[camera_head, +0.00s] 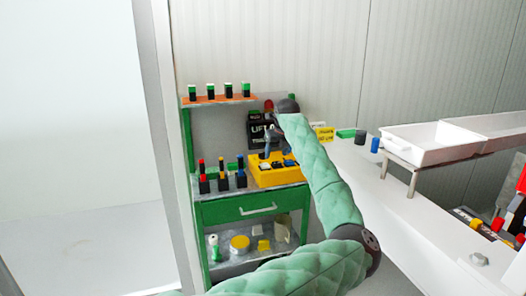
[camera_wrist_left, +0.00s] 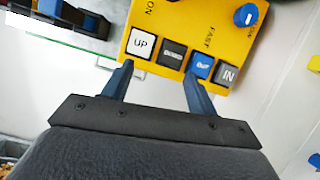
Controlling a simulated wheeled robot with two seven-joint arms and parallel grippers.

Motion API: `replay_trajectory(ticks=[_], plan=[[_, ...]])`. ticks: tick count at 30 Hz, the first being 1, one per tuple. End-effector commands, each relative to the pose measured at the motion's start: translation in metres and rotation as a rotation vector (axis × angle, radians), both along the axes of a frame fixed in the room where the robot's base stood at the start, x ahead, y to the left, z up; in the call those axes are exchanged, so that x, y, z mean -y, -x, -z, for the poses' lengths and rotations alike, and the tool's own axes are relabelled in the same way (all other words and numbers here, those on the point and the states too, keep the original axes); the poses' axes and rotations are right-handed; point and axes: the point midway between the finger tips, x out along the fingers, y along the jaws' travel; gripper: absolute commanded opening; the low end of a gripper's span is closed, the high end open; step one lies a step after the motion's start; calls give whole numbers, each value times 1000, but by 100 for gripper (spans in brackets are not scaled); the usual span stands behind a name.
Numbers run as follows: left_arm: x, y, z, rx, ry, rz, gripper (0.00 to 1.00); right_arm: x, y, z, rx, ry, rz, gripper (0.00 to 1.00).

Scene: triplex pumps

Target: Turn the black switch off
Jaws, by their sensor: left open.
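A yellow control box (camera_head: 262,176) sits on the green workbench. In the left wrist view the box (camera_wrist_left: 187,20) carries a white UP button (camera_wrist_left: 142,42), a black button (camera_wrist_left: 172,54), a blue button (camera_wrist_left: 202,65), a dark IN button (camera_wrist_left: 226,74) and a blue knob (camera_wrist_left: 246,15). I cannot tell for sure which part is the black switch. My left gripper (camera_wrist_left: 158,69) is open and empty, its fingertips at the near edge of the box by the button row. In the head view the gripper (camera_head: 266,153) is small over the box. My right gripper is not in view.
Several small coloured switch blocks (camera_head: 222,181) stand left of the box, and more line the orange shelf (camera_head: 218,99) above. A white tray (camera_head: 432,144) is at the right. A drawer (camera_head: 250,206) sits below the bench top.

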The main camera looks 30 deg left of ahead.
Motion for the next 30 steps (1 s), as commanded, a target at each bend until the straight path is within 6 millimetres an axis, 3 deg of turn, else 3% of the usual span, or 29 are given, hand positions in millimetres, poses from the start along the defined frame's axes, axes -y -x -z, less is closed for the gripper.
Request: replay_trajectory(ticks=[22,30], plan=[[-92,-59,-4,-2,-5,-1,58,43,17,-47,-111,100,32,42],[-103,-67,33,-2,-5,0,58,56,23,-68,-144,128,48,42]])
